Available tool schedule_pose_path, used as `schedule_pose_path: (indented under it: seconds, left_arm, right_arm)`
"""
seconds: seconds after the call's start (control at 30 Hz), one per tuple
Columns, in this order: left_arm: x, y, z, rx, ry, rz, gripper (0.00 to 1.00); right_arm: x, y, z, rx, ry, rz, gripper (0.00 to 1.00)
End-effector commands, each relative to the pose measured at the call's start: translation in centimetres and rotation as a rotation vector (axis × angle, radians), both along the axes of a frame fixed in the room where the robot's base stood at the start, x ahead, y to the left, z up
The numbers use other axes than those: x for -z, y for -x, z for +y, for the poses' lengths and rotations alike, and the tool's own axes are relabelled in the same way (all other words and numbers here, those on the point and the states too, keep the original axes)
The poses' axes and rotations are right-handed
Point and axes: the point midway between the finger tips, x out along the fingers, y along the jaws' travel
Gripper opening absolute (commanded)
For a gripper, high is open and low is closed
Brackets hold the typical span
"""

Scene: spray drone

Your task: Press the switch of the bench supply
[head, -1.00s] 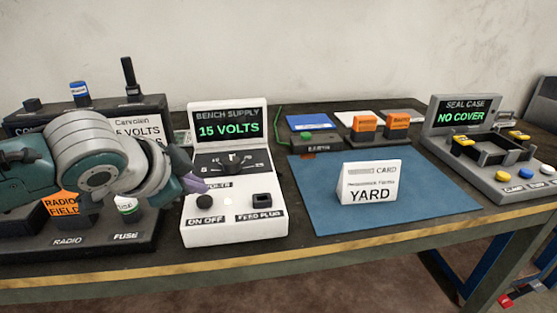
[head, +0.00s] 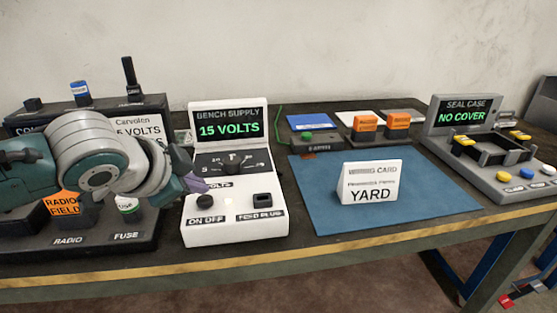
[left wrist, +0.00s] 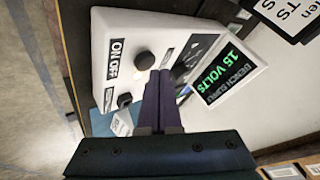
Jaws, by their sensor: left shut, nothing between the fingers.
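The bench supply (head: 260,222) is a white box with a raised screen (head: 229,123) reading 15 VOLTS and a dial (head: 232,159) below it. Its switch (head: 205,201) is a round black button behind the ON OFF label, at the front left. My left gripper (head: 203,186) is shut and empty, with its purple fingertips above the panel just behind the switch. In the left wrist view the shut fingers (left wrist: 160,80) point at the panel beside the black switch (left wrist: 144,61). I cannot tell whether they touch the panel. My right gripper is out of view.
The radio and fuse unit (head: 100,240) stands left of the supply, under my left arm. A blue mat (head: 320,215) with a YARD card (head: 371,182) lies to the right. The seal case (head: 464,112), showing NO COVER, stands at the far right.

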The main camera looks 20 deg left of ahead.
Motion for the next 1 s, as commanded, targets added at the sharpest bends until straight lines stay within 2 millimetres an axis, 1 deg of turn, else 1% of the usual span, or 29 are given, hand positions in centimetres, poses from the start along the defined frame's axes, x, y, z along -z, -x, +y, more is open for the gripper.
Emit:
schedule_pose_path:
  seconds: [0.23, 1.0]
  left_arm:
    - [0.9, 0.0, 0.0, 0.000, 0.000, 0.001, 0.00]
    - [1.2, 0.0, 0.0, 0.000, 0.000, 0.000, 0.00]
  right_arm:
    - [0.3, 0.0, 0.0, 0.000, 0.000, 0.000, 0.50]
    - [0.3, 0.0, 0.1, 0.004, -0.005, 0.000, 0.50]
